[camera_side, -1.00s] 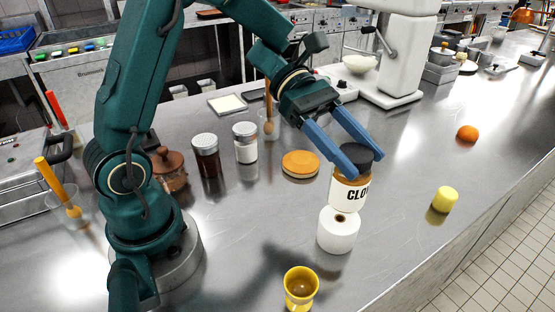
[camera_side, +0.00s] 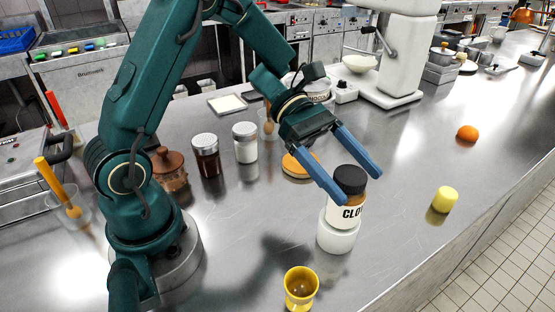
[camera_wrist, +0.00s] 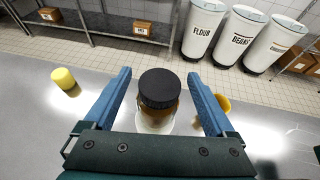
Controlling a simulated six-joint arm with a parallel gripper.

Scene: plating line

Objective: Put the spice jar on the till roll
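The spice jar (camera_side: 346,211), amber with a black lid and a white label, stands upright on top of the white till roll (camera_side: 337,239) in the side view. The jar's base appears to rest on the roll, whose top is mostly hidden. My gripper (camera_side: 357,185) is open, with one blue finger on each side of the jar near its lid. In the wrist view, the jar's black lid (camera_wrist: 159,88) lies between the spread fingers of my gripper (camera_wrist: 159,74), with a visible gap on both sides. A little of the white roll shows below the jar.
A yellow cup (camera_side: 300,288) stands in front, and a yellow cylinder (camera_side: 445,200) and an orange (camera_side: 467,132) lie to the right. Two jars, brown (camera_side: 206,158) and white (camera_side: 245,145), stand behind to the left.

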